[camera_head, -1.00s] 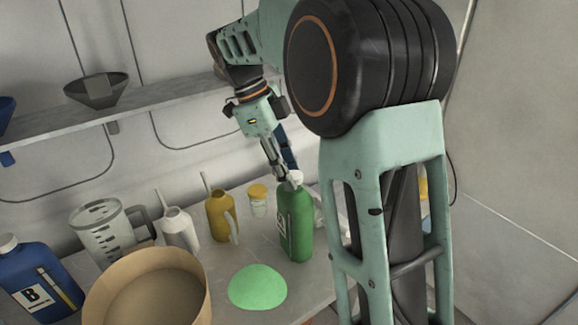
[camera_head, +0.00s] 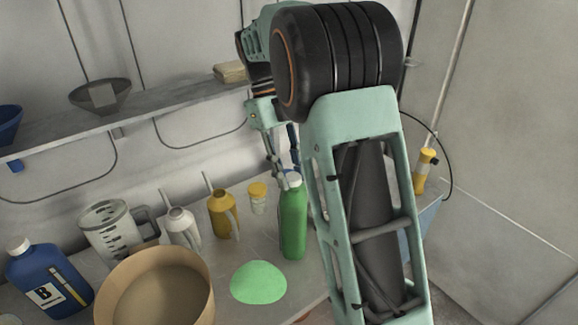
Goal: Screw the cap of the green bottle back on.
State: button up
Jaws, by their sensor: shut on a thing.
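The green bottle (camera_head: 293,222) stands upright on the worktop, its right side partly hidden by my arm. A white cap (camera_head: 291,182) is at the top of the bottle, between the fingers of my gripper (camera_head: 288,178). My gripper points down from above and is shut on the cap. The cap appears to be on the bottle's neck, but whether its thread is engaged cannot be told at this size.
A green round patch (camera_head: 258,283) lies on the worktop in front of the bottle. A yellow-lidded jar (camera_head: 258,199), yellow can (camera_head: 223,216), white can (camera_head: 181,228), clear jug (camera_head: 112,229), tan bucket (camera_head: 155,290) and blue bottle (camera_head: 47,283) stand to the left.

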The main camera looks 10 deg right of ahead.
jog(key=o, duration=1.1)
jog(key=o, duration=0.3)
jog(key=shift+r, duration=0.1)
